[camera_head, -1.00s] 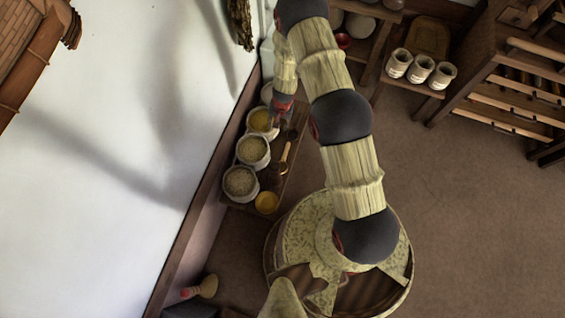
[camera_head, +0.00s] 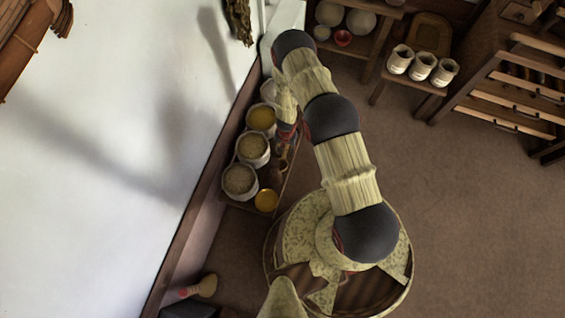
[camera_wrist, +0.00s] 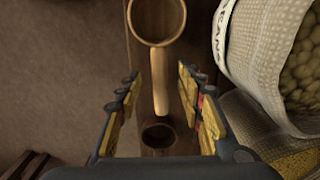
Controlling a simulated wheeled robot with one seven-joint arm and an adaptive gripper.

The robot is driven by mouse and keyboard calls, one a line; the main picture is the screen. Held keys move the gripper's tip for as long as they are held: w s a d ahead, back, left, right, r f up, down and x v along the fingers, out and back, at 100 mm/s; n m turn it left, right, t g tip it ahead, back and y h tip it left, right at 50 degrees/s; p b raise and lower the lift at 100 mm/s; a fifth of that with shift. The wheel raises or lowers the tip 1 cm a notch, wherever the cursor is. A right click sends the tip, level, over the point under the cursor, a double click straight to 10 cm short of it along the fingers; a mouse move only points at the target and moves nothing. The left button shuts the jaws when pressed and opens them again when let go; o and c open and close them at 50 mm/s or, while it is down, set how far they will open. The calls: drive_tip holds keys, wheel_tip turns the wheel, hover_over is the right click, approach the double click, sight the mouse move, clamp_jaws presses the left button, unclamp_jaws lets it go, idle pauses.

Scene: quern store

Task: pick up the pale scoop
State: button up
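The pale scoop (camera_wrist: 158,86) shows in the wrist view, its round, hollow bowl at the top edge and its straight light wooden handle pointing down the picture. It lies on a narrow wooden bench (camera_wrist: 203,45). My gripper (camera_wrist: 161,80) is open, one finger on each side of the handle, with gaps visible on both sides. I cannot tell how far above the handle the fingertips are. In the head view my gripper (camera_head: 287,131) is over the bench and largely hides the scoop.
A sack of round, pale contents (camera_wrist: 265,55) stands close to my right finger, with yellow grain (camera_wrist: 300,163) below it. A small dark cup (camera_wrist: 158,135) sits below the handle's end. In the head view several sacks (camera_head: 240,181) line the wall, with a yellow bowl (camera_head: 266,200) nearby.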

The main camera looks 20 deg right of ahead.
wheel_tip(320, 180, down, 2)
drive_tip(key=shift+f, duration=0.15)
drive_tip(key=shift+c, duration=0.2)
clamp_jaws()
idle(0.5)
